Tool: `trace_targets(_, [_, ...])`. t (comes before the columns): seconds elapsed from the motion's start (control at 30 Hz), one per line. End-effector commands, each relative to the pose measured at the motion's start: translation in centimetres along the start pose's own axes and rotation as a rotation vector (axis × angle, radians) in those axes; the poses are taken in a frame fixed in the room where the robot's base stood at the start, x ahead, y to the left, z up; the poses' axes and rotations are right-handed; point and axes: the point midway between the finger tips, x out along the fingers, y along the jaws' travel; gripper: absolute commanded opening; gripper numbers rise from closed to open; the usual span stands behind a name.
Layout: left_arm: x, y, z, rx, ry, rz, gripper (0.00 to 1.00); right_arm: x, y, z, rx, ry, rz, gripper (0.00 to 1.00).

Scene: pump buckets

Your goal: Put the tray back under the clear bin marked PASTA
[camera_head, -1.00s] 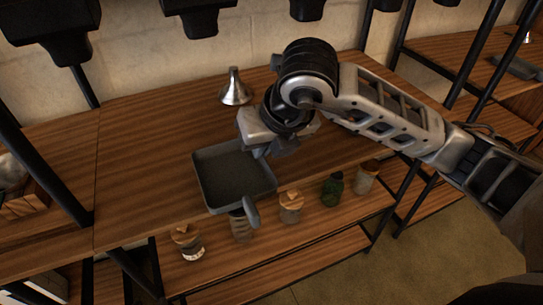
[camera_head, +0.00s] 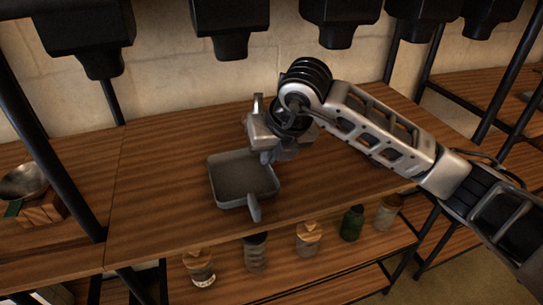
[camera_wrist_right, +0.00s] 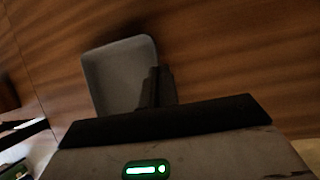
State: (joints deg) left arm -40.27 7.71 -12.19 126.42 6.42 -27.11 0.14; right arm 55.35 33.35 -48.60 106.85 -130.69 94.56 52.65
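The grey square tray (camera_head: 240,182) is over the wooden counter, near its front edge, and looks roughly level. A rounded grey tab (camera_head: 254,208) shows at its front right corner. My right gripper (camera_head: 277,155) is at the tray's right back side. In the right wrist view the dark fingers (camera_wrist_right: 156,88) close together at the rim of the tray (camera_wrist_right: 115,65), and appear shut on it. Whether the tray touches the counter is hard to tell. Black dispenser bottoms show along the top, but the clear bin and its PASTA mark are out of view. My left gripper is not visible.
Black dispenser spouts (camera_head: 232,45) hang above the wooden counter (camera_head: 160,180). Several jars (camera_head: 308,238) stand on the lower shelf. A metal bowl (camera_head: 22,182) is at the left. The counter left of the tray is clear.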

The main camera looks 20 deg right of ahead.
Motion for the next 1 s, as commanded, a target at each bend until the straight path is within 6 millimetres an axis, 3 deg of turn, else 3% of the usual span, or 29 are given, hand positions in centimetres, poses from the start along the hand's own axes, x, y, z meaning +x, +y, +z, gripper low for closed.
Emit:
trace_targets(0.53, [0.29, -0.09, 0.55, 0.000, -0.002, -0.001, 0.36, 0.42, -0.07, -0.21, 0.000, -0.001, 0.000, 0.00])
trace_targets(0.63, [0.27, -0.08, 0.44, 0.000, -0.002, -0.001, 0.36, 0.30, -0.05, -0.15, 0.000, -0.001, 0.000, 0.27])
trace_targets(1.0, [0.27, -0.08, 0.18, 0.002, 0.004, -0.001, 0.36, -0.04, -0.06, -0.12, -0.001, -0.002, 0.000, 0.27])
